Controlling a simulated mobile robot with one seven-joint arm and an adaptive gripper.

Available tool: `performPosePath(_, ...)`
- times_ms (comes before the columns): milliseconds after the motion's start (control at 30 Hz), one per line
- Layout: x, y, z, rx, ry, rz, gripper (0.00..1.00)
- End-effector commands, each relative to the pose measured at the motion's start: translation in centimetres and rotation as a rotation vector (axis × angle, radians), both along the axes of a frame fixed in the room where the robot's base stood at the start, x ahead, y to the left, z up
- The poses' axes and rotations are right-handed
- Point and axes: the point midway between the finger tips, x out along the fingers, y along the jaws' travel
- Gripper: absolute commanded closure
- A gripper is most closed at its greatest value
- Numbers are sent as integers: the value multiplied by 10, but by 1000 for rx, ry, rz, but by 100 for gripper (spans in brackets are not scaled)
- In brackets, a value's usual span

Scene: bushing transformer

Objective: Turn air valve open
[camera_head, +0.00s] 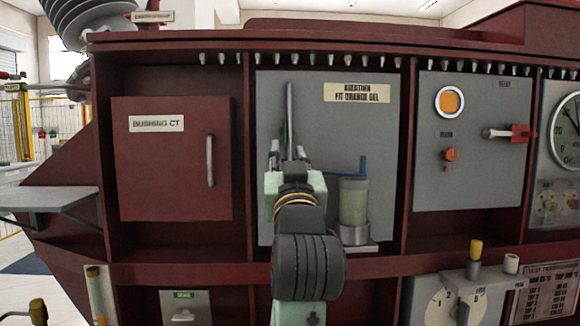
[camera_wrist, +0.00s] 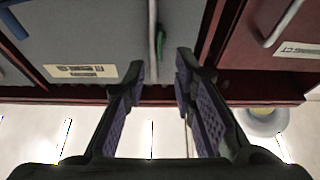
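My gripper (camera_wrist: 160,68) is open. Its fingers point at the grey panel (camera_head: 308,95) in the head view, and nothing shows between them. In the wrist view, a small green part (camera_wrist: 159,43) sits beside a thin grey vertical pipe (camera_wrist: 151,25), just beyond the gap between the fingertips. The pipe also shows above my gripper in the head view (camera_head: 290,105). A blue handle (camera_head: 362,166) stands at a clear cylinder (camera_head: 353,203) right of my gripper. No label marks the air valve, so I cannot tell which part it is. My gripper and wrist hide part of the panel.
A dark red door (camera_head: 172,160) with a grey handle (camera_head: 210,160) is on the left. On the right are a grey panel with a red-handled lever (camera_head: 518,134) and a round gauge (camera_head: 570,130). A grey shelf (camera_head: 45,197) juts out at far left. Red frame posts separate the bays.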

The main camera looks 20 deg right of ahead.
Motion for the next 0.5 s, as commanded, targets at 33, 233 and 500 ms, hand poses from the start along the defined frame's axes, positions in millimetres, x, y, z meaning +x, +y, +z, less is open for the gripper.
performPosePath(33, -8, 2, -4, -1, -2, -1, 75)
performPosePath(233, -27, 7, -12, -1, -1, -1, 75)
performPosePath(500, -30, 8, -13, 1, 1, -1, 75)
